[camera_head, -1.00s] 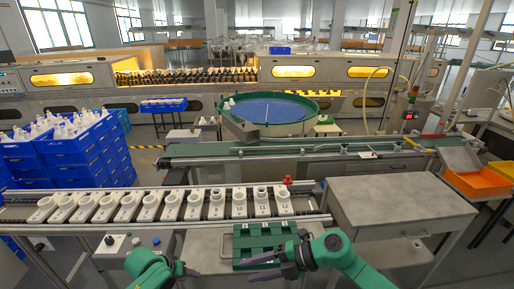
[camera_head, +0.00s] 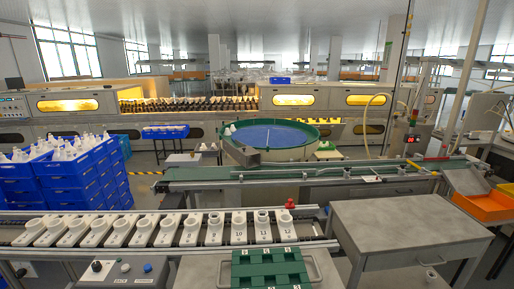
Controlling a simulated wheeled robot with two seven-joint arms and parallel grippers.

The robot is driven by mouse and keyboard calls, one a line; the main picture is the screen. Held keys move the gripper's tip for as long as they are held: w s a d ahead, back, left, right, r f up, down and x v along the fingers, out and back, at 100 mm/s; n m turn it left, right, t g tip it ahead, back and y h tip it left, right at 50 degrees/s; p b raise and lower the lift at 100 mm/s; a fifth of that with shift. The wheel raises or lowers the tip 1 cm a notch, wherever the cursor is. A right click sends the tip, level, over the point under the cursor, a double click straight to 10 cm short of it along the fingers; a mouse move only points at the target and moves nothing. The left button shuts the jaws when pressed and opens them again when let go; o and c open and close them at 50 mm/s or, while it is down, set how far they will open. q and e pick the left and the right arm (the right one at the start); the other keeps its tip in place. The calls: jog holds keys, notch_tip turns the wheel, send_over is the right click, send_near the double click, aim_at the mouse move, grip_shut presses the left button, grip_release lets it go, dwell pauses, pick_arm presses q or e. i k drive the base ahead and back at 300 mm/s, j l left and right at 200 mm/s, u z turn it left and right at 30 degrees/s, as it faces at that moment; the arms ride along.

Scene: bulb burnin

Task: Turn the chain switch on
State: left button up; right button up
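A grey control panel (camera_head: 124,282) at the bottom left carries a round black knob (camera_head: 97,266), a small grey button (camera_head: 125,268) and a blue button (camera_head: 148,267). Labels below them are too small to read surely. I cannot tell which control is the chain switch, or the knob's setting. Behind the panel runs the chain conveyor (camera_head: 300,241) with a row of white numbered holders (camera_head: 238,229). Neither of my grippers is in view.
A green tray (camera_head: 270,266) stands at the bottom centre, right of the panel. A grey table (camera_head: 410,227) is at the right, with an orange bin (camera_head: 482,207) beyond it. A red object (camera_head: 290,203) sits at the conveyor's right end. Blue crates (camera_head: 65,177) are stacked at the left.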

aim_at(96, 266)
jog(key=u, duration=1.25)
